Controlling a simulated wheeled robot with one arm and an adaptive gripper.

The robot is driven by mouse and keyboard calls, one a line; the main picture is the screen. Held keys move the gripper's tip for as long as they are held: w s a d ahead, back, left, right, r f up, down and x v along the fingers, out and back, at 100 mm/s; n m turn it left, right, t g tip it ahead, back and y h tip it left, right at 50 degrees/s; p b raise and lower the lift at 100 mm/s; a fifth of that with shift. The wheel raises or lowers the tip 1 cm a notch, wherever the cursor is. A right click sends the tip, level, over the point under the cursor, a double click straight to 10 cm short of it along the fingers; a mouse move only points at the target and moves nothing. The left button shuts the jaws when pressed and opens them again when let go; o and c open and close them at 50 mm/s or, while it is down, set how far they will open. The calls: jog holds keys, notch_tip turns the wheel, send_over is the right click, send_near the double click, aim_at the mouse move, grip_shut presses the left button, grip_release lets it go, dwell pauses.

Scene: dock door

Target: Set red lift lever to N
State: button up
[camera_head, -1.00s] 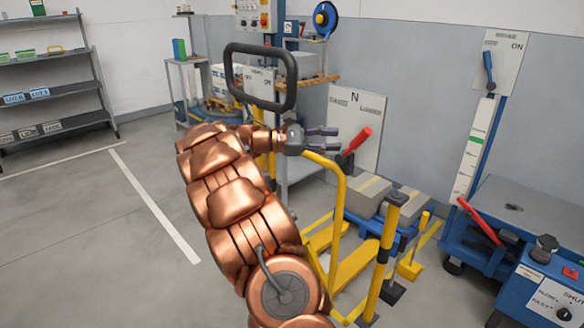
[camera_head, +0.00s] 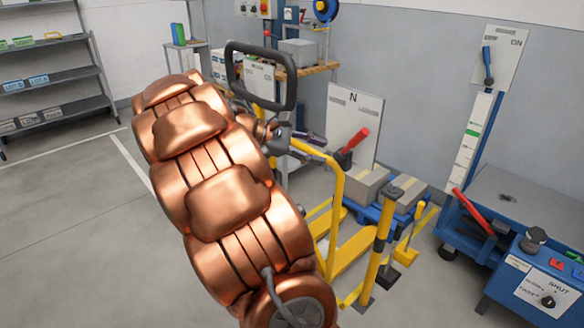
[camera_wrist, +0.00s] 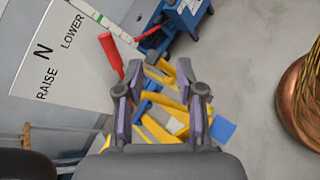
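The red lift lever (camera_head: 355,140) stands on a pale panel (camera_head: 348,105) marked N at its top. The wrist view shows the lever (camera_wrist: 111,54) beside the panel (camera_wrist: 45,55), which reads RAISE, N and LOWER. Its red handle leans toward the LOWER side, away from upright. My gripper (camera_head: 313,147) is just left of the lever in the head view, apart from it. In the wrist view my gripper (camera_wrist: 160,100) has its two fingers spread with nothing between them. The lever lies beyond the left finger; its lower end is close to that fingertip.
A yellow frame (camera_head: 338,210) with a black-handled loop (camera_head: 290,75) stands close around my gripper. Boxes (camera_head: 360,185) sit on a blue pallet behind it. A blue machine (camera_head: 525,200) with another red lever (camera_head: 468,210) is at right. Floor (camera_head: 60,220) at left is clear.

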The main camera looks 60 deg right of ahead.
jog(key=s+a+t+y+p, duration=0.2)
jog(key=a+p, duration=0.3)
jog(key=a, duration=0.7)
jog(key=shift+a+r+m+t+y, duration=0.2)
jog(key=shift+r+m+t+y, duration=0.1)
jog(key=shift+t, duration=0.5)
jog(key=shift+f, duration=0.1)
